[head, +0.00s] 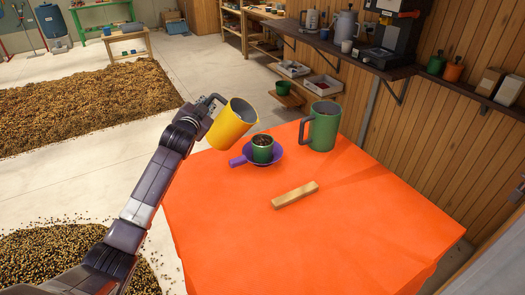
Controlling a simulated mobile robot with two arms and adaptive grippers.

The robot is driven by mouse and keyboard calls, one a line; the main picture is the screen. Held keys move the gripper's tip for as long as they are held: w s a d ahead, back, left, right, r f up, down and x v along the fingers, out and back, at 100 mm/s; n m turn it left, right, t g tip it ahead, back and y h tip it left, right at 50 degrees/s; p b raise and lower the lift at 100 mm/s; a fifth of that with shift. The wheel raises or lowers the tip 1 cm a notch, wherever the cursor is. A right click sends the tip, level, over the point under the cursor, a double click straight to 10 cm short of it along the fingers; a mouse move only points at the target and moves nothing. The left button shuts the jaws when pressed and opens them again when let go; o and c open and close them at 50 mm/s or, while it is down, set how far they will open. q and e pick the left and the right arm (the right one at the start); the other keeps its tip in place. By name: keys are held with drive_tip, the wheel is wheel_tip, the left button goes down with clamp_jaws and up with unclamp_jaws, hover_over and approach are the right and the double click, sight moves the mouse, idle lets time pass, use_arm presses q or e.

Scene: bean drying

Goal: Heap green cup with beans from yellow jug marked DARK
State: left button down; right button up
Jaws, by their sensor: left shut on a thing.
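The yellow jug (230,125) is up in the air at the table's far left edge, tilted, with its mouth to the upper right. My left gripper (213,103) is shut on the jug's handle side; its fingers are partly hidden. No marking is readable on the jug. The small green cup (263,155) stands upright in a purple dish with a handle (240,159), just right of and below the jug. Dark beans show at the cup's top. No stream of beans is visible between jug and cup. My right gripper is out of view.
A larger green jug (324,130) stands right of the cup. A wooden block (295,195) lies nearer on the orange tabletop (330,235). The table's front and right are clear. A wall shelf (350,58) with equipment is behind; bean heaps (90,105) lie on the floor.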

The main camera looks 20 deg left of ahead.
use_arm(q)
drive_tip(key=shift+a+n+p, duration=0.15)
drive_tip(key=shift+n+p, duration=0.4)
drive_tip(key=shift+n, duration=0.45)
drive_tip(key=shift+a+f+n+h, duration=0.2)
drive_tip(key=shift+n+h, duration=0.1)
drive_tip(key=shift+n, duration=0.1)
drive_tip(key=shift+d, duration=0.1)
drive_tip(key=r+n, duration=0.2)
drive_tip(key=r, duration=0.1)
drive_tip(key=shift+d+n+h, duration=0.3)
drive_tip(key=shift+d, duration=0.05)
drive_tip(key=shift+w+d+f+n, duration=0.1)
drive_tip(key=shift+f+n, duration=0.2)
drive_tip(key=shift+f, duration=0.35)
drive_tip(key=shift+d+f+n+b, duration=0.25)
drive_tip(key=shift+f+n+b, duration=0.15)
drive_tip(key=shift+f, duration=0.1)
